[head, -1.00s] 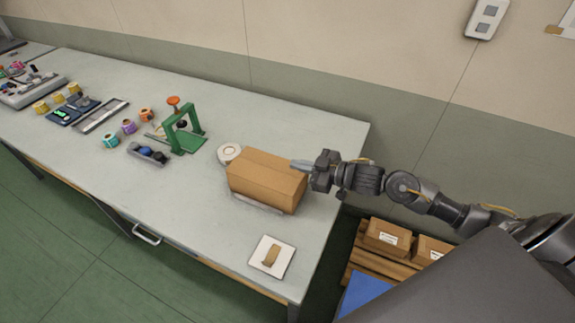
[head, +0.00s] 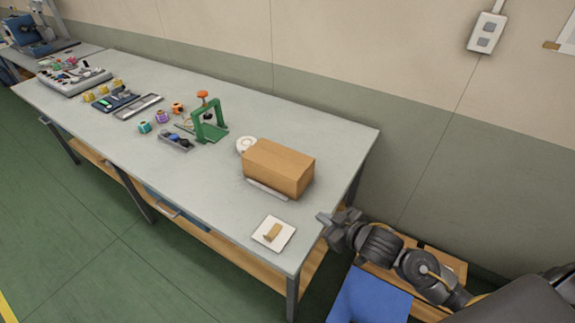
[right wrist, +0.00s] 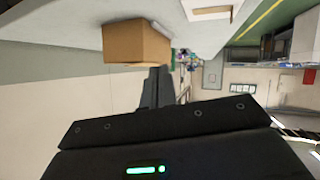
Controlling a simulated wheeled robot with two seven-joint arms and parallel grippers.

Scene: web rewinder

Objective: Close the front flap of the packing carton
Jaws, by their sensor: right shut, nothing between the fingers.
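The packing carton (head: 279,168) is a brown box on the grey table, near its right end. Its top looks flat and closed in the head view. I cannot make out the front flap apart from the carton's face. The carton also shows in the right wrist view (right wrist: 137,42), upside down, beyond the fingers. My right gripper (head: 324,219) is shut and empty, off the table's right edge, to the right of and nearer than the carton, not touching it. Its fingers show in the right wrist view (right wrist: 158,88). My left gripper is in no view.
A white pad with a tan piece (head: 273,233) lies at the near right corner of the table (head: 215,215). A white tape roll (head: 245,145) and a green stand (head: 209,122) are left of the carton. Small rolls and trays lie farther left.

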